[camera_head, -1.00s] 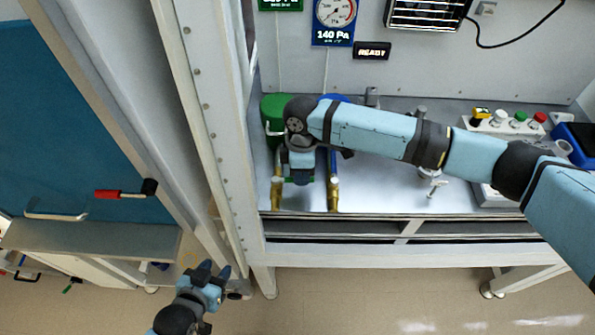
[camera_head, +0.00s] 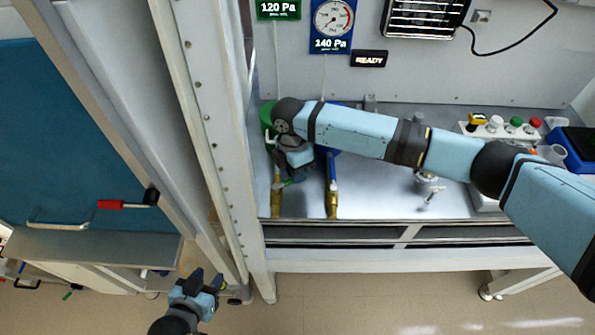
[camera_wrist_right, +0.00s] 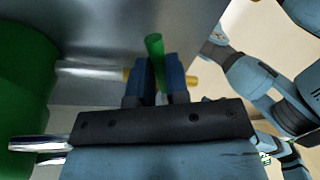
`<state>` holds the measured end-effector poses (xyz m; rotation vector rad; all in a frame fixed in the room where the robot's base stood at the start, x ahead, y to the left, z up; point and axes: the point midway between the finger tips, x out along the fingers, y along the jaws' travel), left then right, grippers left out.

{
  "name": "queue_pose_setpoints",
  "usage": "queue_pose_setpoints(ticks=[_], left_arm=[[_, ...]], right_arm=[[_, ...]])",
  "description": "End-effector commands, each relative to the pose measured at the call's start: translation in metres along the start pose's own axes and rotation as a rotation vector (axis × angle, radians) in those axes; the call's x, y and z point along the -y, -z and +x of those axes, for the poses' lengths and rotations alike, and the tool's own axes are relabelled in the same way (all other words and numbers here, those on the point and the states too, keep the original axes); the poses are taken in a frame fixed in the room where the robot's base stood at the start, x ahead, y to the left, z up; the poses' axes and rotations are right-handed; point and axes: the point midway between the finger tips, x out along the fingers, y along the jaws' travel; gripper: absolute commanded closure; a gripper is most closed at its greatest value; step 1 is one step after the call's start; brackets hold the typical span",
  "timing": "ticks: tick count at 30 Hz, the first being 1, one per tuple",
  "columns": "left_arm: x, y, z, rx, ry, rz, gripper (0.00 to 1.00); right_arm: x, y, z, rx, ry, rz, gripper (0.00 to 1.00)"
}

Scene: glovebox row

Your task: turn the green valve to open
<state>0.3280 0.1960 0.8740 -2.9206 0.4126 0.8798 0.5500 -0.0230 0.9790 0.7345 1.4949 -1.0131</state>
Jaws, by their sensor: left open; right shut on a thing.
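The green valve's handle (camera_wrist_right: 155,47) stands between the two blue fingers of my right gripper (camera_wrist_right: 159,78) in the right wrist view, and the gripper is shut on it. In the head view a bit of the green handle (camera_head: 287,183) shows below my right gripper (camera_head: 293,172), beside the left brass pipe (camera_head: 277,203). The valve body is mostly hidden by my gripper. The green cylinder (camera_head: 266,117) stands behind, partly covered by my arm; it also shows in the right wrist view (camera_wrist_right: 25,80). My left gripper (camera_head: 211,281) is open and empty, low outside the bench.
A second brass pipe (camera_head: 333,203) stands to the right, near a blue cylinder (camera_head: 331,150) mostly behind my arm. A white frame post (camera_head: 205,130) rises left of the bench. A button box (camera_head: 497,128) sits at the right. A red-handled lever (camera_head: 112,204) is far left.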

Motion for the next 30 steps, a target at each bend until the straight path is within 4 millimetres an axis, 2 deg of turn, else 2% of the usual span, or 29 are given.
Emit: queue_pose_setpoints(ticks=[10, 11, 12, 14, 23, 26, 30], left_arm=[[-0.001, 0.0, 0.0, 0.0, -0.001, -0.001, 0.57], [-0.001, 0.0, 0.0, 0.0, -0.001, -0.001, 0.57], [-0.001, 0.0, 0.0, 0.0, -0.001, -0.001, 0.57], [-0.001, 0.0, 0.0, 0.0, -0.001, -0.001, 0.57], [0.0, 0.001, 0.0, -0.001, -0.001, 0.0, 0.57], [0.0, -0.001, 0.001, -0.002, 0.0, -0.001, 0.57], [0.0, -0.004, 0.003, -0.002, -0.001, -0.001, 0.57]], right_arm=[[0.0, 0.0, -0.001, 0.0, -0.001, -0.003, 1.0], [0.0, 0.0, -0.001, 0.0, -0.001, -0.003, 0.8], [0.0, 0.0, -0.001, 0.0, -0.001, -0.003, 0.71], [0.0, 0.0, -0.001, 0.0, -0.001, -0.003, 0.59], [0.0, 0.0, -0.002, 0.0, -0.001, -0.002, 0.59], [-0.001, 0.0, -0.01, -0.001, -0.003, -0.002, 0.59], [-0.001, 0.0, -0.034, 0.0, -0.005, -0.003, 0.59]])
